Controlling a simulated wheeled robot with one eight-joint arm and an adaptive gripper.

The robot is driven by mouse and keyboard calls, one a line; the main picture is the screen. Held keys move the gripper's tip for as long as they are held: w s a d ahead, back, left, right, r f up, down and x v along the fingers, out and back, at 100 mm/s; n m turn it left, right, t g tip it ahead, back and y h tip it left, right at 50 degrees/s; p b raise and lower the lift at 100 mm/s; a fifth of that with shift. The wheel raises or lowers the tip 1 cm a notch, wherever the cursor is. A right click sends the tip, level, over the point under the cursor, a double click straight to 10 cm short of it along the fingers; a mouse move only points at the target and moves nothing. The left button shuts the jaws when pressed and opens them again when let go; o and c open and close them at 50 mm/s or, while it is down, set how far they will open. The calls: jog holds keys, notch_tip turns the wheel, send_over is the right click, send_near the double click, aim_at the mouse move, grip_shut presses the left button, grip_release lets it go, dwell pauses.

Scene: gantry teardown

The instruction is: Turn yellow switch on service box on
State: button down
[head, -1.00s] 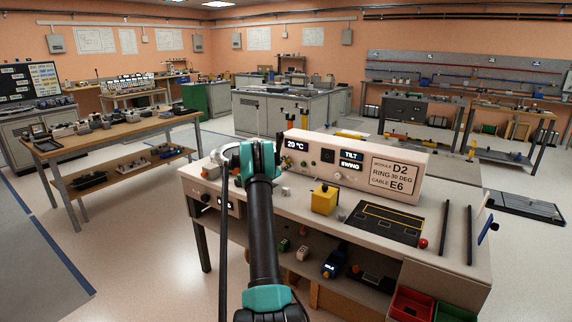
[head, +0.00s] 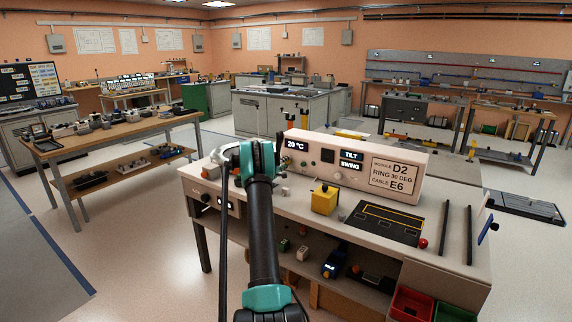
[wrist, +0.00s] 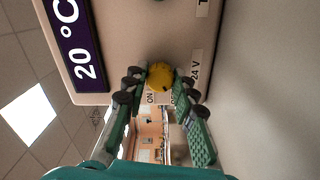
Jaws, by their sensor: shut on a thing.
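The yellow switch (wrist: 160,74) is a round knob on the beige front face of the service box (wrist: 120,22). The box also shows on the bench in the head view (head: 412,150). In the wrist view my gripper (wrist: 161,82) has its fingertips on both sides of the knob and is shut on it. An "ON" label shows just below the knob, with another partly hidden label beside it and "24 V" to the right. In the head view my own arm hides the knob and the fingertips.
A blue display (wrist: 75,45) reading 20 °C is left of the knob in the wrist view. On the bench (head: 300,205) are a yellow block (head: 324,201) and a black panel (head: 385,223). A wooden table (head: 110,138) stands at the left, with open floor between.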

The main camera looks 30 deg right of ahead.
jog(key=m, duration=0.6)
jog(key=shift+f+m, duration=0.1)
jog(key=shift+m, duration=0.2)
dwell(0.4)
jog(key=c, duration=1.2)
grip_release()
jog(key=v, duration=1.2)
